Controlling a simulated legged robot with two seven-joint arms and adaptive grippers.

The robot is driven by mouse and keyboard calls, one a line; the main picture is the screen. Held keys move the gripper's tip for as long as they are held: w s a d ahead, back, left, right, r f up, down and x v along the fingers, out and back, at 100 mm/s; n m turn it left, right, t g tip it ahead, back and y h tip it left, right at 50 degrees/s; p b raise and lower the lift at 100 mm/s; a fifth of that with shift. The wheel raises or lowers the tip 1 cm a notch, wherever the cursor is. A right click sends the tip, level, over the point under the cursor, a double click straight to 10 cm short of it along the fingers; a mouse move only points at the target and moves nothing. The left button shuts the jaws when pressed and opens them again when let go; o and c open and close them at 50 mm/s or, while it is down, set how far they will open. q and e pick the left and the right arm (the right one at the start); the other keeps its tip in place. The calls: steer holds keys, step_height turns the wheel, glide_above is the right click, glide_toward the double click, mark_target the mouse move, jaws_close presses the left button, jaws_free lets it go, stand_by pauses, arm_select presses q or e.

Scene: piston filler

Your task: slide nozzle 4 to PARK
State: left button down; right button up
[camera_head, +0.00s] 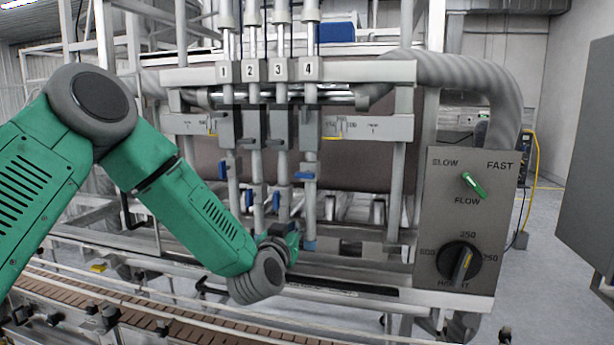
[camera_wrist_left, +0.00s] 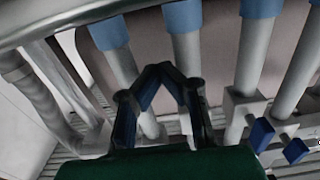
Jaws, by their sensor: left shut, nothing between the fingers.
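Nozzle 4 (camera_head: 311,205) is the rightmost of the upright grey nozzles, under the "4" label, with a blue lever and a blue lower tip. Its carriage block (camera_head: 307,132) sits on the horizontal rail, close beside nozzle 3 (camera_head: 280,131). My left gripper (camera_head: 291,232) is low at the nozzles' lower ends, just left of nozzle 4's tube; contact cannot be told. The left wrist view shows its fingers (camera_wrist_left: 162,68) closed together, empty, in front of blue-tipped tubes (camera_wrist_left: 183,16). My right gripper is not seen.
Nozzles 1 (camera_head: 228,128) and 2 (camera_head: 251,127) stand close on the left. A scale plate (camera_head: 376,128) with small unreadable marks lies right of nozzle 4, with free rail there. A control panel (camera_head: 470,215) stands further right. A conveyor (camera_head: 130,318) runs below.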

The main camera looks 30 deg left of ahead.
arm_select(q)
steer(key=shift+d, duration=0.45)
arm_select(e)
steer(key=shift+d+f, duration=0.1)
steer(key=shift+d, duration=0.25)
arm_select(q)
steer(key=shift+w, duration=0.15)
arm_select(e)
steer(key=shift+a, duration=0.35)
arm_select(q)
steer(key=shift+d, duration=0.1)
